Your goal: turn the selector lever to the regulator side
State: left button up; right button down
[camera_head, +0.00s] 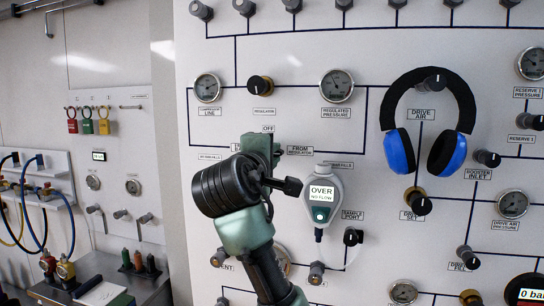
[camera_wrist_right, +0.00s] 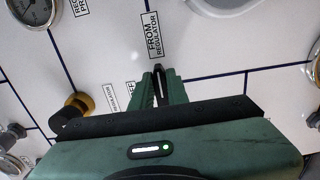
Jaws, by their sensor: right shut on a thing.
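My right gripper (camera_head: 262,148) is at the panel, just below the OFF label (camera_head: 268,128) and left of the FROM REGULATOR label (camera_head: 300,150). In the right wrist view its green fingers (camera_wrist_right: 163,86) are closed together around a small dark part, the selector lever (camera_wrist_right: 158,69). The lever's tip shows between the fingers, close to the FROM REGULATOR label (camera_wrist_right: 153,36). The rest of the lever and its pivot are hidden by my gripper and wrist. The label on the left side is partly covered. My left gripper is not in view.
A handheld meter reading OVER (camera_head: 321,196) hangs just right of my wrist. Blue headphones (camera_head: 428,120) hang further right. The regulator knob (camera_head: 260,85) and the regulated pressure gauge (camera_head: 337,85) are above. Hooks with coloured padlocks (camera_head: 88,121) are at left.

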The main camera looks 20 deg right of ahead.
jog(key=shift+f, duration=0.1)
jog(key=c, duration=1.4)
grip_release()
jog(key=shift+s, duration=0.1)
jog(key=b+v, duration=0.3)
jog(key=v, duration=0.4)
jog(key=shift+s+a, duration=0.25)
jog(key=shift+s, duration=0.05)
